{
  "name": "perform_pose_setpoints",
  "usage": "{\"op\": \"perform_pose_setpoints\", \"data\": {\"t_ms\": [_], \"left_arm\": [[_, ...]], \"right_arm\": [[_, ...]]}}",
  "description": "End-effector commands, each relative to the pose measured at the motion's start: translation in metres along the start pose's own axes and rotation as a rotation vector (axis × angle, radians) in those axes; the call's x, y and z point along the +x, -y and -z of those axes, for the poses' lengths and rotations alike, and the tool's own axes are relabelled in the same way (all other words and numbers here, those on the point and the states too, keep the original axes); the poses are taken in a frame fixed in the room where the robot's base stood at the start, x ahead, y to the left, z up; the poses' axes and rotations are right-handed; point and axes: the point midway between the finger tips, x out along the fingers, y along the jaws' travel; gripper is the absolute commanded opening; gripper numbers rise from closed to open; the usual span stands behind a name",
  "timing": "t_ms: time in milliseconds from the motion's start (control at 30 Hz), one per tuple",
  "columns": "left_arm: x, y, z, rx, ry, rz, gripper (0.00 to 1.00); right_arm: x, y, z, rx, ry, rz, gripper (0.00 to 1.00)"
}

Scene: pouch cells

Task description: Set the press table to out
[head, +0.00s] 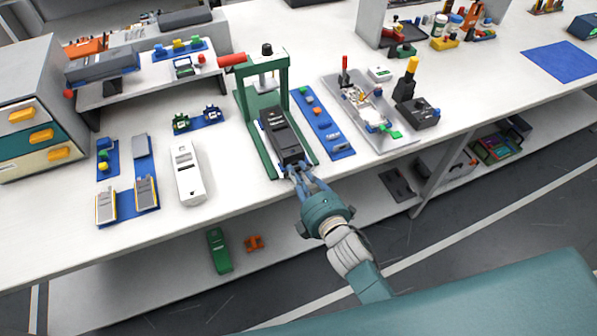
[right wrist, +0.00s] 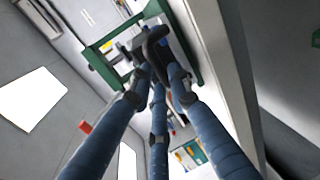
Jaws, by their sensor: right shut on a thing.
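The green press (head: 284,75) stands on the bench with a red lever (head: 232,59) at its upper left. Its press table is between the posts, largely hidden under a dark grey device (head: 284,135) that reaches forward to the front of the press base. My right gripper (head: 298,171) is at the front end of the table, its blue fingers shut on a dark part there. In the right wrist view the fingers (right wrist: 158,75) close round this dark part (right wrist: 150,42), below the green frame (right wrist: 105,50). The exact grip is partly hidden. My left gripper is not in view.
A blue strip with small parts (head: 325,122) lies right of the press, then a grey fixture plate (head: 368,110). A white device (head: 187,172) lies to the left. The bench's front edge is just before the press; a lower shelf (head: 170,265) runs beneath.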

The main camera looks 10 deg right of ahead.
Motion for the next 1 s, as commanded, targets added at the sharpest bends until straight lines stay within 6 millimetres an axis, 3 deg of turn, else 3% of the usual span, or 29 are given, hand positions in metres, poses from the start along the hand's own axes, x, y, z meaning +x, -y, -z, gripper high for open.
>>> {"op": "perform_pose_setpoints", "data": {"t_ms": [167, 200, 267, 667, 1000], "left_arm": [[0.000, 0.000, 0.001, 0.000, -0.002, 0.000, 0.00], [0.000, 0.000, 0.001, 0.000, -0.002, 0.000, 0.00], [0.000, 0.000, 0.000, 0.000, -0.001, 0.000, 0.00], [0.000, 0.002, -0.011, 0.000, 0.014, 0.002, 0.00], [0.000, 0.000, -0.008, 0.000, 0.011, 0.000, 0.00]], "right_arm": [[-0.002, 0.005, 0.000, -0.002, 0.000, 0.009, 0.00], [-0.002, 0.005, 0.000, -0.002, 0.000, 0.010, 0.26], [-0.002, 0.005, 0.000, -0.001, 0.000, 0.010, 0.37], [-0.008, 0.004, 0.000, -0.001, 0.000, 0.008, 0.37], [-0.075, 0.004, 0.000, 0.001, 0.000, 0.009, 0.37]]}}
